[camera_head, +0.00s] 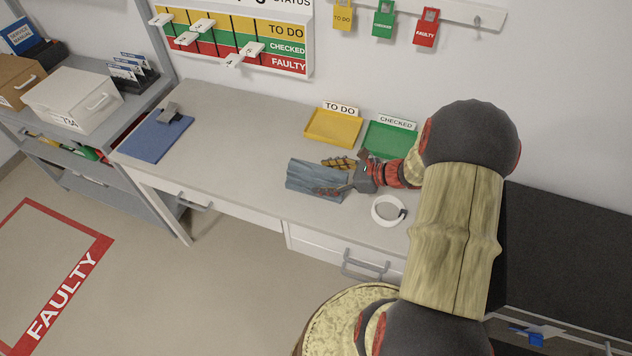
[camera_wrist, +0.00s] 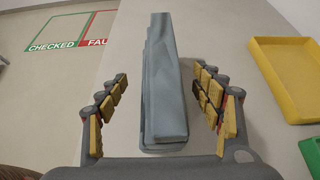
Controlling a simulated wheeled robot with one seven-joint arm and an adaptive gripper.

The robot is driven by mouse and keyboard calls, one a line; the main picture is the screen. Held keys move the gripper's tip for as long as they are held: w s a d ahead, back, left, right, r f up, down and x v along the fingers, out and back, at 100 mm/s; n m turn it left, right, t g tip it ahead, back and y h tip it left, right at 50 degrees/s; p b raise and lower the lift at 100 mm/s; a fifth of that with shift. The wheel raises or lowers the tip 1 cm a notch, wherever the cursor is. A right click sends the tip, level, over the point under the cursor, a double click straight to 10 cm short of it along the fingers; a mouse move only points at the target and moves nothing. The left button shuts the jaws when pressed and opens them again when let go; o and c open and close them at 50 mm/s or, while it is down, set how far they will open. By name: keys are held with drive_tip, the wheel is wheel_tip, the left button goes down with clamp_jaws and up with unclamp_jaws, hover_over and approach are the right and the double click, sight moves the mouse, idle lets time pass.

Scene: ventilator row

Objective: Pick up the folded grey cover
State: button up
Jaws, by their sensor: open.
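The folded grey cover (camera_head: 312,179) is a blue-grey, layered long bundle lying on the pale bench top. In the wrist view the cover (camera_wrist: 166,85) runs lengthwise away from me, in the middle. My gripper (camera_head: 342,175) is at the cover in the head view. In the wrist view my gripper (camera_wrist: 161,92) is open, with one finger on each side of the cover and a visible gap on both sides. Whether the fingertips touch the bench cannot be told. Part of the cover is hidden behind my gripper in the head view.
A yellow tray (camera_head: 333,128) labelled TO DO and a green tray (camera_head: 390,140) labelled CHECKED stand behind the cover. A white ring-shaped item (camera_head: 388,211) lies near the bench front. A blue mat (camera_head: 155,136) is at the left. The bench (camera_head: 230,145) between is clear.

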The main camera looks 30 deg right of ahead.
drive_tip(key=x, duration=0.3)
drive_tip(key=shift+a+b, duration=0.2)
drive_tip(key=shift+b, duration=0.2)
drive_tip(key=shift+c, duration=1.2)
drive_tip(key=c, duration=1.3)
